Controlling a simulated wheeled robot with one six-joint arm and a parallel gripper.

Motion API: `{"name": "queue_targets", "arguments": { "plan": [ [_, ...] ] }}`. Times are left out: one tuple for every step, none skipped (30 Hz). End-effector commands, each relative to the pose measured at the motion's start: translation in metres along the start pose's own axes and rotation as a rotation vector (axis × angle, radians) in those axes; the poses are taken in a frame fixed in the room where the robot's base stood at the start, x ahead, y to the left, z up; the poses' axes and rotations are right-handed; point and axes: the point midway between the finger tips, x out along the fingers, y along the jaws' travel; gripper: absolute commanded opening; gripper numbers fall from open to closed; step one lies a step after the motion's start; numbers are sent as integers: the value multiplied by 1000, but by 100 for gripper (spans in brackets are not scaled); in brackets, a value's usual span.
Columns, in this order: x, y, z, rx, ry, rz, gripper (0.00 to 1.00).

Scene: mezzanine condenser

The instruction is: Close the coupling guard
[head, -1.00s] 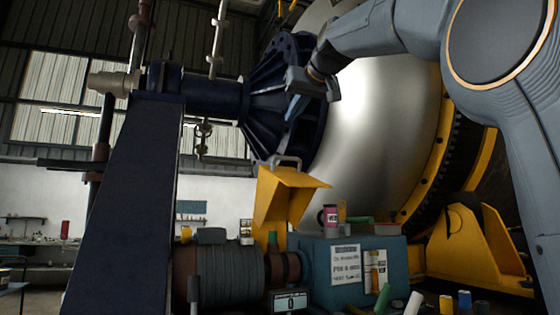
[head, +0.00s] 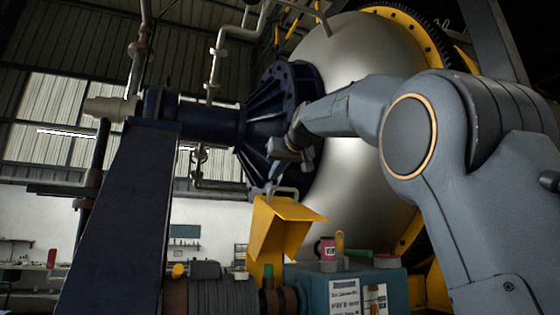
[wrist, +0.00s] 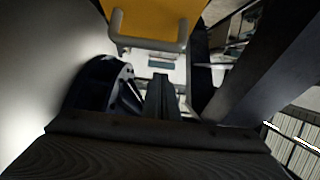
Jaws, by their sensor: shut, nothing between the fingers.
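The coupling guard (head: 281,226) is a yellow bent-sheet cover with a grey bar handle (head: 284,191) on its upper edge. It stands raised and tilted over the motor and gearbox in the head view. In the wrist view the guard's yellow panel (wrist: 158,18) and its grey handle (wrist: 148,38) show at the top. My gripper (head: 276,160) is above the handle in the head view, in front of the dark blue flanged hub, and apart from the guard. In the wrist view its fingers (wrist: 162,92) are together and empty, pointing toward the area below the handle.
A ribbed motor (head: 212,297) and a teal gearbox box (head: 345,280) sit below the guard. A pink mug (head: 326,248) and small items stand on the box. A dark blue post (head: 120,220) rises at left. The large silver drum (head: 350,165) fills the area behind my arm.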

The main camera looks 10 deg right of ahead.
Motion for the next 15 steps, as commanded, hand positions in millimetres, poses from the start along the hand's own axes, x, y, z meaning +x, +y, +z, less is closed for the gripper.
{"name": "queue_targets", "arguments": {
  "plan": [
    [-4, 0, 4, 1, 2, 1, 0],
    [-5, 0, 6, 1, 2, 1, 0],
    [-7, 0, 10, 1, 2, 0, 0],
    [-7, 0, 13, 1, 1, 1, 0],
    [-8, 0, 15, 1, 2, 1, 0],
    [-9, 0, 18, 1, 1, 1, 0],
    [-10, 0, 20, 1, 1, 1, 0],
    [-10, 0, 23, 1, 1, 1, 0],
    [-11, 0, 25, 0, 2, 1, 0],
    [-12, 0, 27, 0, 1, 0, 0],
    [-13, 0, 28, 0, 2, 0, 0],
    [-13, 0, 30, 1, 2, 0, 0],
    [-14, 0, 31, 1, 1, 0, 0],
    [-14, 0, 32, 1, 1, 1, 0],
    [-14, 0, 33, 1, 2, 1, 0]
  ]
}}
